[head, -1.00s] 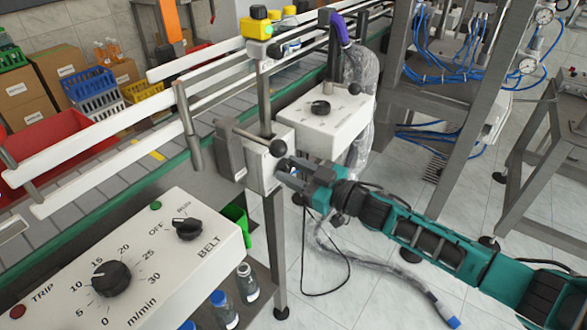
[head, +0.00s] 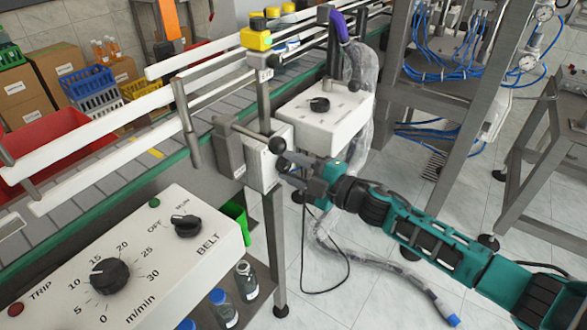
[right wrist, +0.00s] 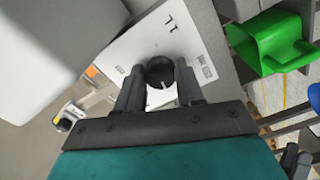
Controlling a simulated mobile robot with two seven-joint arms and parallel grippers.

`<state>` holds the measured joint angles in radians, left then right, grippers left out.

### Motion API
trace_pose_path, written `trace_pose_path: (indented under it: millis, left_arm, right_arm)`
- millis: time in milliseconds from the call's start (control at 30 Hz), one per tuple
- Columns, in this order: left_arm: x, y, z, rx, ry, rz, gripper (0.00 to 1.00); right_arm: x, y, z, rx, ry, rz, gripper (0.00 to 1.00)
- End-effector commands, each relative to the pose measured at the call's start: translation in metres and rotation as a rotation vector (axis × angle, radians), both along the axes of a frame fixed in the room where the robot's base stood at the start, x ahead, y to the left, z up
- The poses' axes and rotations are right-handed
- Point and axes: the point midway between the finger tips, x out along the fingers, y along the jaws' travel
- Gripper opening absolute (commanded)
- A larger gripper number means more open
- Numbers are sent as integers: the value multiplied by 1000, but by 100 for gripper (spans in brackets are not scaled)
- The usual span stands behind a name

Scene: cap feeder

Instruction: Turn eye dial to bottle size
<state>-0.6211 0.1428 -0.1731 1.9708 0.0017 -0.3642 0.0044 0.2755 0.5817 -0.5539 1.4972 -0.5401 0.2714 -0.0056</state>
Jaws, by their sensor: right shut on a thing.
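The eye dial (right wrist: 161,72) is a round black knob with a pale pointer mark, on a white panel in the right wrist view. My right gripper (right wrist: 160,88) is shut on it, one finger on each side. Bottles (head: 222,308) with blue caps stand on a low shelf. My left gripper is not in view.
The belt panel (head: 150,235) with two black dials is at the front left. Another white dial box (head: 325,125) stands behind my gripper. A green scoop (right wrist: 265,45) shows in the wrist view.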

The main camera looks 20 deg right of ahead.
Motion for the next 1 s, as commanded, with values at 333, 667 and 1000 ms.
trace_pose_path:
  millis: [333,667,1000]
  left_arm:
    - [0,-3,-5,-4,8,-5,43]
    - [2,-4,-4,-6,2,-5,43]
    - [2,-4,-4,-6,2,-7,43]
  right_arm:
    - [0,0,0,-183,-145,1,7]
    - [0,1,1,-256,-202,2,7]
    - [0,1,1,-263,-206,3,7]
